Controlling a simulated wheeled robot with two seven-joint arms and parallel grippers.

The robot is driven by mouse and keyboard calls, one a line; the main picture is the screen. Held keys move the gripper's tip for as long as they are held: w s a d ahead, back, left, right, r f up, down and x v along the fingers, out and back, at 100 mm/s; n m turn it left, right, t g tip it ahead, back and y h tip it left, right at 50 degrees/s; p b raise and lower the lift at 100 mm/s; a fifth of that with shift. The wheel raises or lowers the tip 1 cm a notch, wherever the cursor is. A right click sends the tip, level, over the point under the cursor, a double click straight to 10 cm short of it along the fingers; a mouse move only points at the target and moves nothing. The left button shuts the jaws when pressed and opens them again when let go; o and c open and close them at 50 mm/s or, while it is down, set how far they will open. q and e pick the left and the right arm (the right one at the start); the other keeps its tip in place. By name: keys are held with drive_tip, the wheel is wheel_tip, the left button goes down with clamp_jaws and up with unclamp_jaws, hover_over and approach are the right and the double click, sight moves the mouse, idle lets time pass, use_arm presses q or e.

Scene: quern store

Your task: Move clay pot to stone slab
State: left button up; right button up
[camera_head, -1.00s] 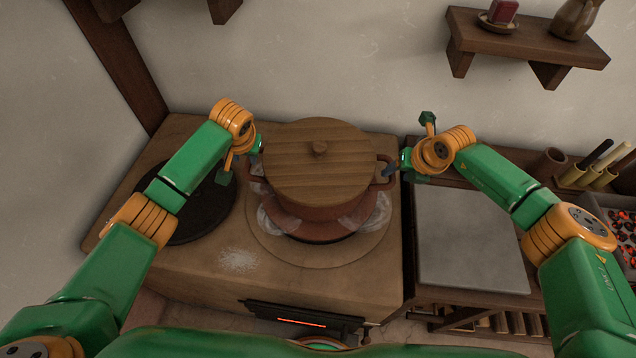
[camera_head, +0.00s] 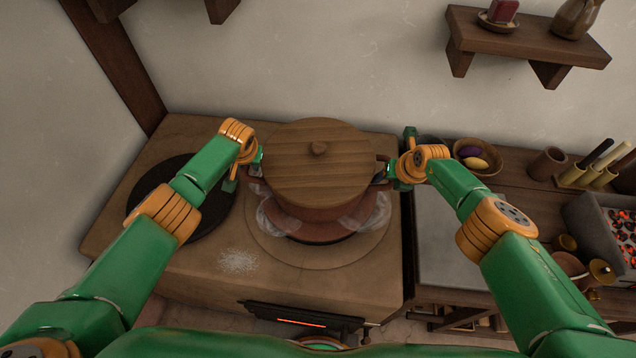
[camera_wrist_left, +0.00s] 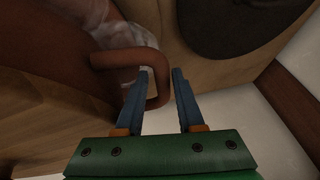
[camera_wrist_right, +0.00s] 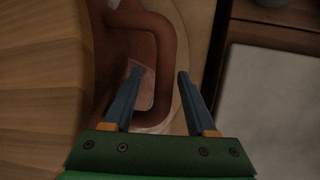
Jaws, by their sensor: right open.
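The reddish-brown clay pot (camera_head: 318,213), with a round wooden lid (camera_head: 312,170), stands on the round plate of the stove top. My left gripper (camera_head: 259,159) is at its left handle. In the left wrist view the fingers (camera_wrist_left: 158,88) are apart, with the outer bar of the handle (camera_wrist_left: 163,80) between them. My right gripper (camera_head: 384,174) is at the right handle. In the right wrist view its fingers (camera_wrist_right: 158,78) are apart, one over the loop of the handle (camera_wrist_right: 182,60) and one at its outer side. The grey stone slab (camera_head: 440,245) lies right of the stove, partly hidden by my right arm.
A black round plate (camera_head: 165,222) is on the stove's left. A bowl (camera_head: 477,157) with a purple and a yellow item stands behind the slab. A cup (camera_head: 548,163), handled tools and a glowing coal box (camera_head: 590,228) are further right. A wall shelf (camera_head: 530,47) hangs above.

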use_arm(q)
drive_tip(key=shift+c, duration=0.3)
use_arm(e)
drive_tip(key=shift+c, duration=0.3)
use_arm(q)
drive_tip(key=c, duration=0.3)
use_arm(e)
drive_tip(key=c, duration=0.3)
use_arm(q)
clamp_jaws()
use_arm(e)
clamp_jaws()
drive_tip(key=shift+a, duration=0.1)
use_arm(q)
drive_tip(key=shift+d+f, duration=0.1)
drive_tip(key=shift+d, duration=0.15)
use_arm(e)
drive_tip(key=shift+a, duration=0.2)
